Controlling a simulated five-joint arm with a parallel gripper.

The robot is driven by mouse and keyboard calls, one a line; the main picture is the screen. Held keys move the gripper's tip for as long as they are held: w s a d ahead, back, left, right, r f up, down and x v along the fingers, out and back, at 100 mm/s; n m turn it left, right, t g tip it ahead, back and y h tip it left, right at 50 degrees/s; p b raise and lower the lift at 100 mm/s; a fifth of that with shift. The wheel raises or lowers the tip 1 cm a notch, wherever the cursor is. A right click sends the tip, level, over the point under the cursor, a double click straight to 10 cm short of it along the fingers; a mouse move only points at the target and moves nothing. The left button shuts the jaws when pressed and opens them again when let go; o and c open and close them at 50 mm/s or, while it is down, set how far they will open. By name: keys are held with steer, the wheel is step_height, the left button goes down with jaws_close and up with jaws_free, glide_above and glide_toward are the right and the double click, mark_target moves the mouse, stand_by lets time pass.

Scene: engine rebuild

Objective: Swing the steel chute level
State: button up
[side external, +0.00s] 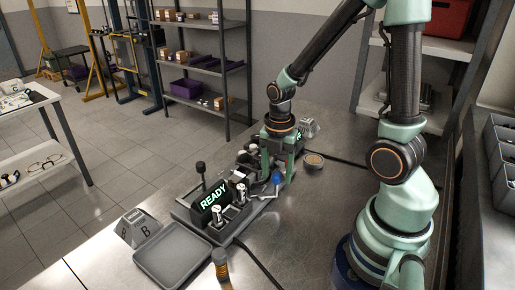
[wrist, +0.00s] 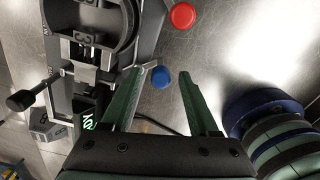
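A blue round knob (wrist: 161,78) shows between the fingers of my gripper (wrist: 160,71) in the wrist view. The blue knob (side external: 277,178) also shows under my gripper (side external: 278,182) in the side view. The two green fingers are apart, and I see no clear contact with the knob. A pale metal strip (wrist: 149,67) lies beside the knob, near the left finger. It may be part of the steel chute, but I cannot tell its outline or tilt. The dark engine fixture (wrist: 92,45) stands left of the fingers.
A sign reading READY (side external: 213,196) stands on the fixture. A grey tray (side external: 174,256) lies in front, beside a grey block marked B (side external: 138,228). A red disc (wrist: 182,15) lies beyond the fingertips. Bare metal bench (wrist: 235,50) is open to the right.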

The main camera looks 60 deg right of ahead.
step_height(320, 180, up, 12)
stand_by(0.7)
steer(key=a+r+m+t, duration=0.5)
steer(key=a+m, duration=0.2)
steer(key=m, duration=1.3)
steer(key=shift+s+m+t, duration=0.15)
steer(key=shift+m+t, duration=0.15)
